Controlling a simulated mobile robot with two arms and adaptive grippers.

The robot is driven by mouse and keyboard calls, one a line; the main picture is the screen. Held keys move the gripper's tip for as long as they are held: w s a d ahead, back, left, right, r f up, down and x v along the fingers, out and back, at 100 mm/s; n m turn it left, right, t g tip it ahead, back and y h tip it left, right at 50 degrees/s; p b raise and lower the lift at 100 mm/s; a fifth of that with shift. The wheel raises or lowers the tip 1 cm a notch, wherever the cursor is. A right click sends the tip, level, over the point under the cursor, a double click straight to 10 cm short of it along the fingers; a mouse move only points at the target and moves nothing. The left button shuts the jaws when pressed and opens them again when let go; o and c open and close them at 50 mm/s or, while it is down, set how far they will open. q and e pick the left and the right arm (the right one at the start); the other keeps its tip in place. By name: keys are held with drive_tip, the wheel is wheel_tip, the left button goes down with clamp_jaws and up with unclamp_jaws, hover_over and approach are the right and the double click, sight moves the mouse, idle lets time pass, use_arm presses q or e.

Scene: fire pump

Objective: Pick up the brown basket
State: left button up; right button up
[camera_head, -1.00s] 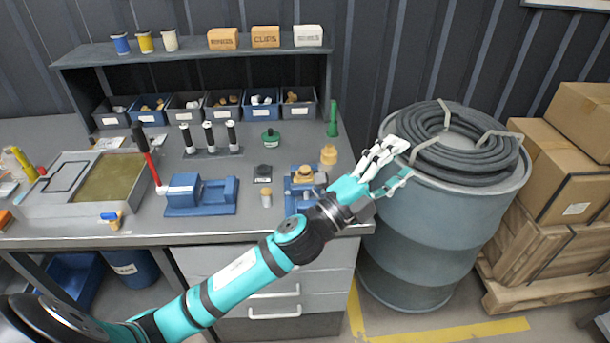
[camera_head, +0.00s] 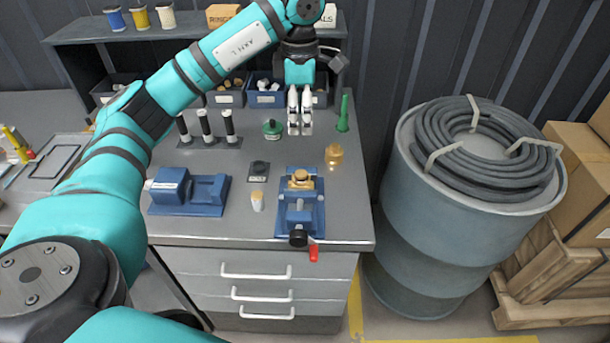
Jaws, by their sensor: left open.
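I do not see a brown basket that I can pick out. Several dark grey and blue bins stand in a row under the shelf; one blue bin (camera_head: 263,92) holds white parts, and a grey bin (camera_head: 228,96) is beside it. My left arm hides part of the row. My left gripper (camera_head: 300,130) points down over the back of the bench, in front of the bins, between the green round item and the green cone. Its white fingers are slightly apart and hold nothing. My right gripper is out of view.
On the bench (camera_head: 250,228) are a blue vise (camera_head: 189,193), a blue fixture (camera_head: 299,205) with a brass part, a brass fitting (camera_head: 334,155), a green round item (camera_head: 272,129) and a green cone (camera_head: 343,113). A hose coil (camera_head: 480,145) lies on a drum (camera_head: 420,200) at right.

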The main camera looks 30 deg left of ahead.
use_arm(q)
approach(301, 173)
drive_tip(key=f, duration=0.2)
drive_tip(key=f+p, duration=0.1)
drive_tip(key=shift+w+f, duration=0.25)
drive_tip(key=shift+f, duration=0.1)
drive_tip(key=f, duration=0.1)
drive_tip(key=f+p, duration=0.1)
drive_tip(key=f, duration=0.1)
drive_tip(key=f+p, duration=0.1)
drive_tip(key=f, duration=0.1)
drive_tip(key=shift+s+f, duration=0.15)
drive_tip(key=shift+s, duration=0.15)
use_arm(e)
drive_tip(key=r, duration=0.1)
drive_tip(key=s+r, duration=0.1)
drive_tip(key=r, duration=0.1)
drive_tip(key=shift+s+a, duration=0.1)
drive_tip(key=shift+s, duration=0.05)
use_arm(q)
drive_tip(key=c, duration=1)
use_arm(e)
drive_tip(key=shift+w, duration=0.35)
